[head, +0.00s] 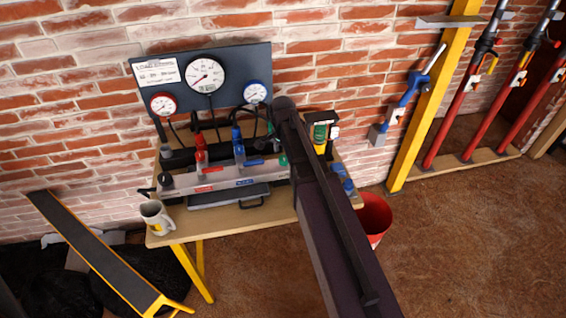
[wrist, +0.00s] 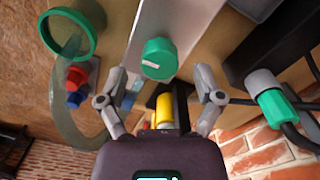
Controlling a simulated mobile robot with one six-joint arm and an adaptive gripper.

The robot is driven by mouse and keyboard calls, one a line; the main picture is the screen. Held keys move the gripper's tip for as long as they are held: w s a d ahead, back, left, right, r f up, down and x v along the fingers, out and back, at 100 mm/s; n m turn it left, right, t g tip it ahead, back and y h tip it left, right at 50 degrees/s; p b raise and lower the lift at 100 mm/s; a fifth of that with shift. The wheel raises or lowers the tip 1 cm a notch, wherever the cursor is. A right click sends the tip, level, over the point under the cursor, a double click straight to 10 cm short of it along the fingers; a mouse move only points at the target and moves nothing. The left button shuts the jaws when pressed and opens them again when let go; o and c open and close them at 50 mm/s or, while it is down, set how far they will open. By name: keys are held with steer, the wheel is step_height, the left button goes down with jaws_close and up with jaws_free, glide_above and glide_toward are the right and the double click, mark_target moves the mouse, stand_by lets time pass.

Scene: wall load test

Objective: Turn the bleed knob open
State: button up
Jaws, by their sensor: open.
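The bleed knob (wrist: 158,58) is a round green knob with a pale mark on its face, mounted on a grey metal manifold (wrist: 168,22). My gripper (wrist: 160,76) is open, its two grey fingers spread to either side of the knob. No contact with the knob is visible. In the head view a green part (head: 283,160) shows at the manifold's right end, beside my arm. My arm hides the gripper there.
A red lever (head: 201,154) and a blue lever (head: 238,150) stand on the manifold. A gauge panel (head: 228,62) is behind. A mug (head: 157,217) stands at the bench's left.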

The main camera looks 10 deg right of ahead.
steer(key=shift+f+b, duration=0.7)
steer(key=shift+f, duration=0.3)
steer(key=shift+c, duration=0.3)
steer(key=c, duration=1.1)
